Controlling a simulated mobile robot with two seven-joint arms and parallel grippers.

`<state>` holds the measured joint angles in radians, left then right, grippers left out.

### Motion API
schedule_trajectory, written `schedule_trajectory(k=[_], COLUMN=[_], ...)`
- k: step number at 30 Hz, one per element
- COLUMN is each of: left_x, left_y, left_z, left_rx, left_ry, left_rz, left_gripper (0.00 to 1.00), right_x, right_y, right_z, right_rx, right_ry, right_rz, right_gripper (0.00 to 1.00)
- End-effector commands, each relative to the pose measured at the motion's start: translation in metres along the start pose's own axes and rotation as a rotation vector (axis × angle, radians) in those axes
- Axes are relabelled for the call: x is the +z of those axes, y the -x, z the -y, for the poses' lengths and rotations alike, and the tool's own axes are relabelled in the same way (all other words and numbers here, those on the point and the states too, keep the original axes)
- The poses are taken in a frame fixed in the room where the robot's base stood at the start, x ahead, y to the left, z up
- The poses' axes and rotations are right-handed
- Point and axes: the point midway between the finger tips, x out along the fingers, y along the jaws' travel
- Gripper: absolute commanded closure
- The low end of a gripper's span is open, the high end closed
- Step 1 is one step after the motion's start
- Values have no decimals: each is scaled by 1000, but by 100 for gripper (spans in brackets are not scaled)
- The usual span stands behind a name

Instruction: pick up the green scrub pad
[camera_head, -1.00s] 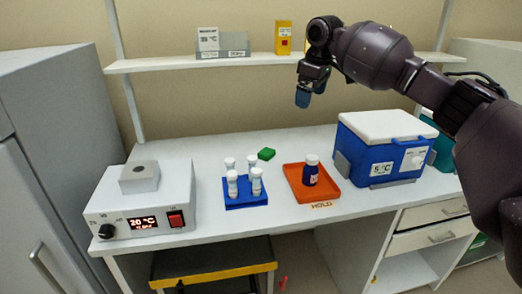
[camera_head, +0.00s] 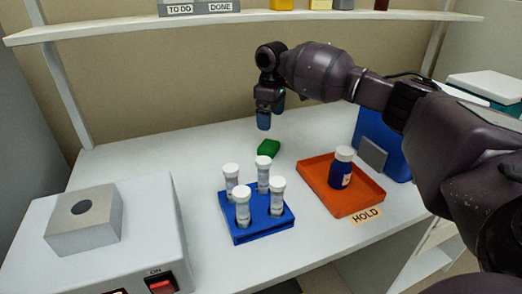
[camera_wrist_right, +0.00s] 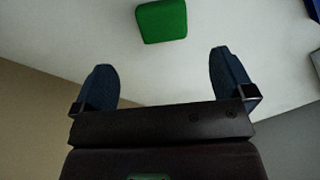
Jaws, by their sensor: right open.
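The green scrub pad (camera_head: 268,148) lies flat on the white bench, behind the blue vial rack and left of the orange tray. It also shows in the right wrist view (camera_wrist_right: 161,21), beyond the fingertips and between their lines. My right gripper (camera_head: 270,116) is above the bench, over the pad's far side, pointing down. Its two blue fingers are apart with nothing between them, as the right wrist view (camera_wrist_right: 160,80) shows. It does not touch the pad. My left gripper is in neither view.
A blue rack (camera_head: 262,229) holds several white-capped vials. The orange tray (camera_head: 352,206), labelled HOLD, holds a blue bottle (camera_head: 341,170). A grey heater box (camera_head: 95,250) stands at the left, a blue cooler (camera_head: 378,132) at the right. A shelf (camera_head: 120,28) runs along the back wall.

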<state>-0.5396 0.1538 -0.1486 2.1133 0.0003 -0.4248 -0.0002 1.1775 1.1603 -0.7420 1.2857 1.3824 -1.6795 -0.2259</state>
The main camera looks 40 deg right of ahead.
Motion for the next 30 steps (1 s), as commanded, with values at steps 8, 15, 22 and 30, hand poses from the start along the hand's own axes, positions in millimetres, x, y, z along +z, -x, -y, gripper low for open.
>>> schedule_trajectory(k=[8,15,22,30], left_x=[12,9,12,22], left_y=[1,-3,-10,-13], left_z=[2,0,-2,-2], left_rx=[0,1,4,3], left_ry=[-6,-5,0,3], left_rz=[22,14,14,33], left_gripper=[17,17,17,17], right_x=[0,0,-3,-4], right_y=[-32,-56,-77,-107], right_z=[0,0,2,2], right_rx=[-1,0,-2,-2], right_ry=[-1,0,1,-1], right_rz=[3,0,4,3], right_gripper=[0,0,0,0])
